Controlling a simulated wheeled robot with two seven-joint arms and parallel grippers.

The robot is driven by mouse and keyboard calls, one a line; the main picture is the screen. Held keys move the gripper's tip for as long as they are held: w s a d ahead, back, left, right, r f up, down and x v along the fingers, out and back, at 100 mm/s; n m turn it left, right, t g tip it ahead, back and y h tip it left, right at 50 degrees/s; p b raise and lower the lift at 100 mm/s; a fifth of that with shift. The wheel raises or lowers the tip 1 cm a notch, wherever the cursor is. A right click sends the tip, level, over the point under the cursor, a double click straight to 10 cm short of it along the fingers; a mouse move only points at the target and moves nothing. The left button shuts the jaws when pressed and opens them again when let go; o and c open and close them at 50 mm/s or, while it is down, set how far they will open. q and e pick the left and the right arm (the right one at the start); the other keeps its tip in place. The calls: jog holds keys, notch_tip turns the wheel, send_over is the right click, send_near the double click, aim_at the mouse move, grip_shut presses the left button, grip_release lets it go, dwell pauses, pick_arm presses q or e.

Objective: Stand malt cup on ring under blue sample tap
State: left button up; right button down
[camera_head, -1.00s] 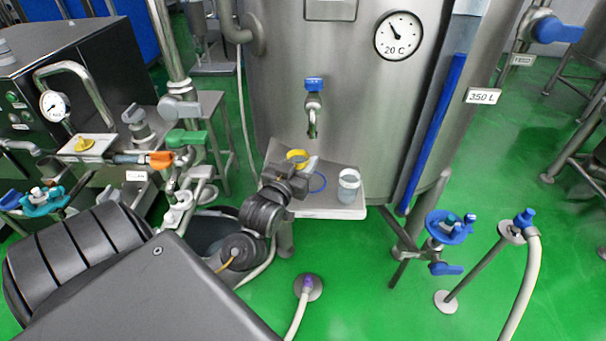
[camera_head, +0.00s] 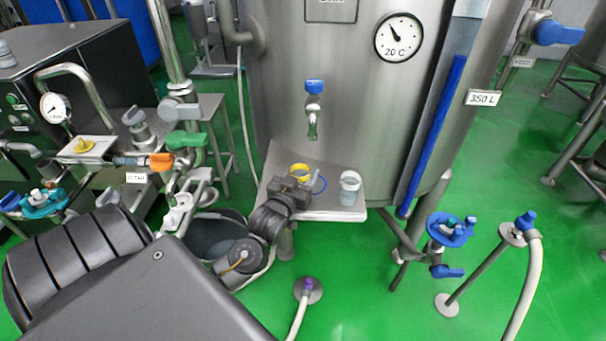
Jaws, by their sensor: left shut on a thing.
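A small cup with a yellow rim (camera_head: 299,168), which I take for the malt cup, is upright in my left gripper (camera_head: 300,182). The gripper is shut on it and hides much of its lower part. The cup is over the steel shelf (camera_head: 328,208); whether its base touches the shelf cannot be told. The blue-handled sample tap (camera_head: 314,104) is on the tank above the shelf. My right gripper is not in view.
A clear jar (camera_head: 349,188) stands on the shelf to the right of the ring, close to the gripper. The tank wall (camera_head: 360,120) rises behind the shelf.

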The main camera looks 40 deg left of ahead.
pick_arm(q)
jog(key=shift+f, duration=0.15)
jog(key=o, duration=1)
jog(key=shift+o, duration=0.2)
